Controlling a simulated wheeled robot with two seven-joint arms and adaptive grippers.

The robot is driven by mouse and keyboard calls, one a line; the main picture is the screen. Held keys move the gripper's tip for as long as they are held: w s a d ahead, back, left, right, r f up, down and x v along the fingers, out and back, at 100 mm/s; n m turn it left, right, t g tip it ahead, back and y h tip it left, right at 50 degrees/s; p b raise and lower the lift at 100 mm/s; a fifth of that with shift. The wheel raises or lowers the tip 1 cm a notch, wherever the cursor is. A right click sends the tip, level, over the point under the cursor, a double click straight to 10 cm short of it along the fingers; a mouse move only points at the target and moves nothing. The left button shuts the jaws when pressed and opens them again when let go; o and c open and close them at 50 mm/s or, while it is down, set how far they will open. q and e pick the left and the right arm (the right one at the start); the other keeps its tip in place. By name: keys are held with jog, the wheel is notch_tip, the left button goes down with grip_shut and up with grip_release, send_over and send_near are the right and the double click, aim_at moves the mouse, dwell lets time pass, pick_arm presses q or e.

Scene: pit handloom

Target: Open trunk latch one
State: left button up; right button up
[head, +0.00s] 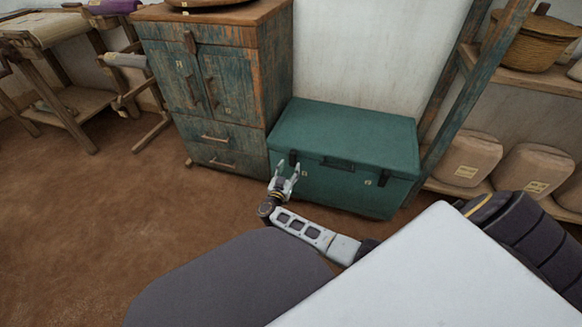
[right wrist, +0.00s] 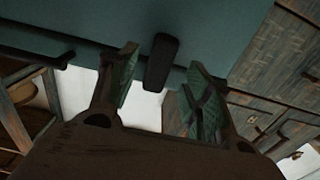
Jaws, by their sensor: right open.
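The green trunk (head: 345,130) stands on the floor against the wall with its lid closed. It has a dark latch (head: 292,157) near its left front corner and another dark latch (head: 383,179) near the right. I cannot tell from any label which is latch one. My right gripper (head: 283,171) is open at the left latch. In the right wrist view, the dark latch (right wrist: 162,61) shows between the two spread fingers of the right gripper (right wrist: 163,58), with a gap on each side. The latch hangs down over the trunk front. My left gripper is not in view.
A worn blue-brown cabinet (head: 225,85) stands close to the trunk's left side. A wooden shelf (head: 535,80) with a basket (head: 535,42) and sacks (head: 467,160) is at right. A dark handle (head: 338,164) sits between the latches. Brown floor at left is clear.

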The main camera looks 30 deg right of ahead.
aim_at(292, 162)
jog(key=shift+b+x, duration=0.55)
jog(key=shift+x, duration=1.05)
jog(key=c, duration=1)
